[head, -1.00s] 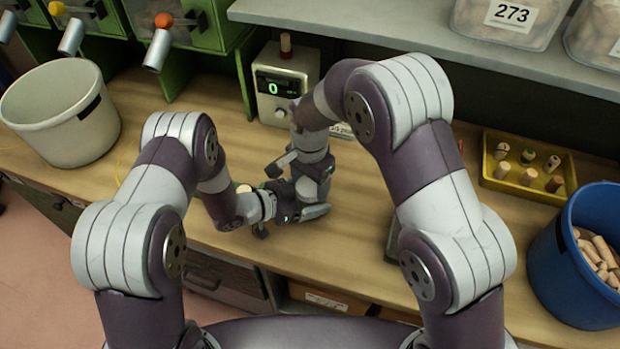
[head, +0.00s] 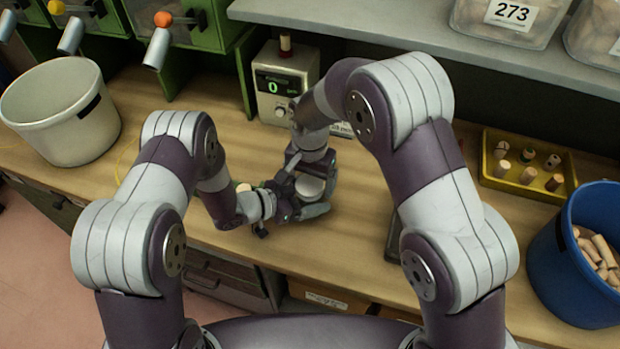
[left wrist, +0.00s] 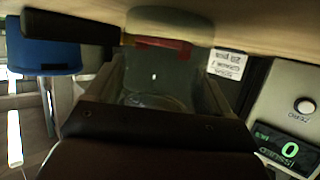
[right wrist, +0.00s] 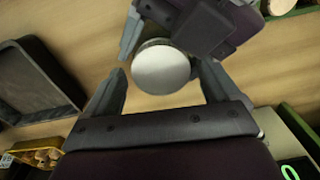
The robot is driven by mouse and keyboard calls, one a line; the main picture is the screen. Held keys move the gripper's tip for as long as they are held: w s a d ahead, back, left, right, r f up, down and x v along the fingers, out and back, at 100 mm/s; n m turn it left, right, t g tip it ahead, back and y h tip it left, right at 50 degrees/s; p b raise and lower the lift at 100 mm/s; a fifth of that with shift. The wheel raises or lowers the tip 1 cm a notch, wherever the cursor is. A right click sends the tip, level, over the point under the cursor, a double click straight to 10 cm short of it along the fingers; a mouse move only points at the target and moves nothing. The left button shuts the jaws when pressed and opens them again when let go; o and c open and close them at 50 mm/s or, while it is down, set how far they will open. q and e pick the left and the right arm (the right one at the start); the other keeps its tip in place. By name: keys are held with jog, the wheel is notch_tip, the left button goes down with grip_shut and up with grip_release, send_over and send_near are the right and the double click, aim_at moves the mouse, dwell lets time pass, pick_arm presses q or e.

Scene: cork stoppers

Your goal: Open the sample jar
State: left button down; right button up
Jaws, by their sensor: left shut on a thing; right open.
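The sample jar shows as a round white lid (head: 311,188) near the middle of the bench. The lid faces up in the right wrist view (right wrist: 161,68), and the body below it is mostly hidden. My left gripper (head: 287,207) is shut on the jar from the left side. In the left wrist view, clear glass (left wrist: 155,98) shows between its fingers. My right gripper (right wrist: 163,74) is open above the jar, with one finger on each side of the lid and visible gaps. I cannot tell from above whether the lid is loose.
A yellow tray of corks (head: 519,190) and a blue bin (head: 545,260) are at right, a white bucket (head: 60,115) at left. A dark tray (right wrist: 38,75) lies near the jar. Bench around the left front is clear.

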notch_tip(320, 180, up, 4)
jog(key=shift+r, duration=0.45)
jog(key=shift+c, duration=1.4)
notch_tip(320, 180, up, 3)
jog(key=m, duration=0.3)
jog(key=shift+f, duration=0.15)
jog(key=shift+m, duration=0.3)
notch_tip(320, 180, down, 8)
jog(key=shift+r, duration=0.2)
